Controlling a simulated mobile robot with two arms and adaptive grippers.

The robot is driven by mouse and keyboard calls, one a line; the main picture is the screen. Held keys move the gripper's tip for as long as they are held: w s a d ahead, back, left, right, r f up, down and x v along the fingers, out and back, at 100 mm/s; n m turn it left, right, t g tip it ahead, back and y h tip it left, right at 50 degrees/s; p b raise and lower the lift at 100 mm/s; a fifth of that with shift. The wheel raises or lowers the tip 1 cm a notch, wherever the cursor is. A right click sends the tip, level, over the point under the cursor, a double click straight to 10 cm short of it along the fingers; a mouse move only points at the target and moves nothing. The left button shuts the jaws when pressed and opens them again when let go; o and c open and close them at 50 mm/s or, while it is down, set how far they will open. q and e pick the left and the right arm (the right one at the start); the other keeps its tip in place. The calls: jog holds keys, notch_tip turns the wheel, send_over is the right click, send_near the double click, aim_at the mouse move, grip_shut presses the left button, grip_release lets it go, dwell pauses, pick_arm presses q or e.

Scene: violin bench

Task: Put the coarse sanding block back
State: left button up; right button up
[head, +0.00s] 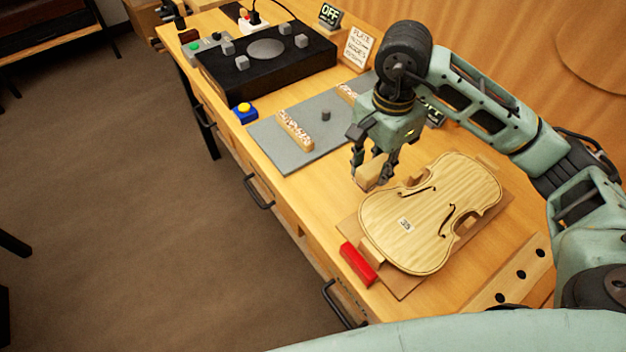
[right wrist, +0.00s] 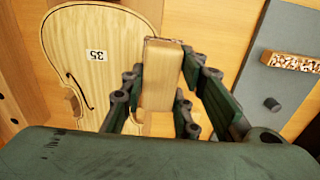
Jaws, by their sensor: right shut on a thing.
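My right gripper (head: 374,168) is shut on a tan wooden block (head: 368,180), just off the upper left edge of the violin plate. In the right wrist view the block (right wrist: 160,75) sits between the fingers, with a thin darker layer at its far end. I cannot read a grit mark on it. A red block (head: 358,263) lies on the bench by the lower left of the violin plate. I cannot tell whether it is also a sanding block. My left gripper is not in view.
The pale violin plate (head: 412,245) marked 35 rests on a wooden board (head: 348,222). A grey mat (head: 270,133) holds a speckled bar (head: 295,130) and a small dark peg (head: 326,115). A black machine (head: 225,82) stands farther back. A strip with dark holes (head: 507,287) is at front right.

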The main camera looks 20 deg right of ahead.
aim_at(322, 190)
jog(key=w+a+f+p, duration=0.1)
jog(key=a, duration=0.1)
jog(key=w+a+f+p, duration=0.1)
jog(key=w+a+f, duration=0.1)
jog(key=w+a+f+p, duration=0.1)
jog(key=a, duration=0.1)
jog(key=shift+w+a+f, duration=0.25)
jog(key=shift+w+a, duration=0.1)
jog(key=shift+w, duration=0.05)
jog(key=shift+w+a+f, duration=0.9)
jog(key=shift+w+f, duration=0.05)
jog(key=shift+f, duration=0.05)
notch_tip(322, 190, down, 3)
jog(key=shift+f+p, duration=0.1)
jog(key=shift+p, duration=0.85)
jog(key=shift+f, duration=0.55)
jog(key=o, duration=1)
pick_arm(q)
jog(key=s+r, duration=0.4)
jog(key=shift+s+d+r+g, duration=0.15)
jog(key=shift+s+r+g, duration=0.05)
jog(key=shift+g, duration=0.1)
pick_arm(e)
jog(key=shift+o, duration=0.5)
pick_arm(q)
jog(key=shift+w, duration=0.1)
